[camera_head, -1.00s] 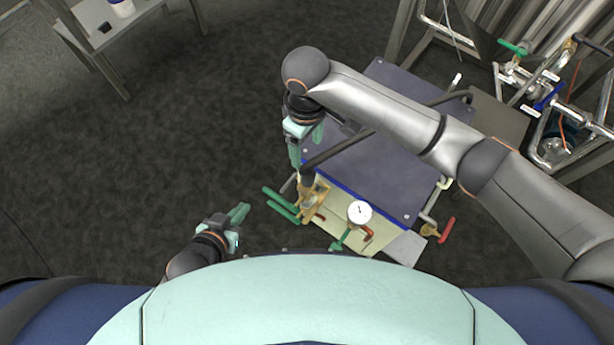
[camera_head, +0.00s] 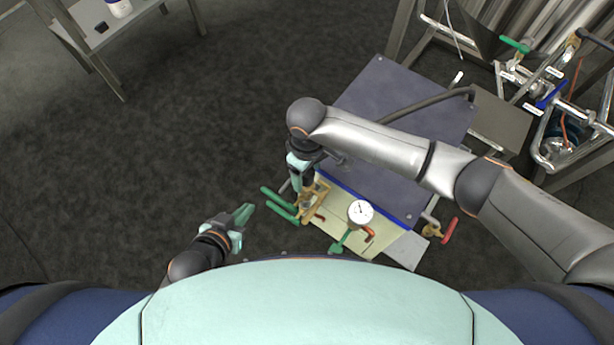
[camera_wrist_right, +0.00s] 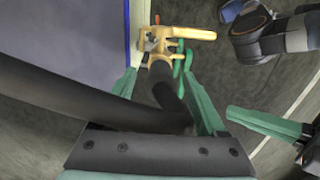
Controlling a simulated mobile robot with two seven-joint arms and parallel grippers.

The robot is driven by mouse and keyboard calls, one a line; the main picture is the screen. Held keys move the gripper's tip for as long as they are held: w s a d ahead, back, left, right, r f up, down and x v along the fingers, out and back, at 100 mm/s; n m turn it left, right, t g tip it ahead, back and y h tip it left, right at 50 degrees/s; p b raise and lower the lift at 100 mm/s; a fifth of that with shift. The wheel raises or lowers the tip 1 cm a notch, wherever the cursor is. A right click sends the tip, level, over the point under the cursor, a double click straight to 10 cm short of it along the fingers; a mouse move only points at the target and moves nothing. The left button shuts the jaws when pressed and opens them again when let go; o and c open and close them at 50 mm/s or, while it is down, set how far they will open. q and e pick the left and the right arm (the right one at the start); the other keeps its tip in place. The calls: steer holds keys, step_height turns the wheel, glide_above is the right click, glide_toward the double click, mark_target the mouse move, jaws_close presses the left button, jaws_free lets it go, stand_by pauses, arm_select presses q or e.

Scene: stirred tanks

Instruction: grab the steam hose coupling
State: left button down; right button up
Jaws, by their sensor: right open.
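The brass steam hose coupling (camera_head: 312,204) with green levers (camera_head: 279,205) sits at the near left corner of the blue-topped cabinet. In the right wrist view the brass coupling (camera_wrist_right: 180,34) lies just beyond the fingertips, with the black hose end between the fingers. My right gripper (camera_head: 302,182) points down over the coupling, open, its fingers on either side of the hose. It hides part of the coupling in the head view. My left gripper (camera_head: 243,216) hovers to the left, apart from the coupling; whether its fingers are parted is unclear.
The black hose (camera_head: 425,104) runs over the cabinet top (camera_head: 400,120). A round gauge (camera_head: 360,212) and a red-handled valve (camera_head: 449,231) are on the cabinet's near side. Pipework with valves (camera_head: 550,95) stands at the right. Open floor (camera_head: 160,150) lies to the left.

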jaws_close()
stand_by(0.5)
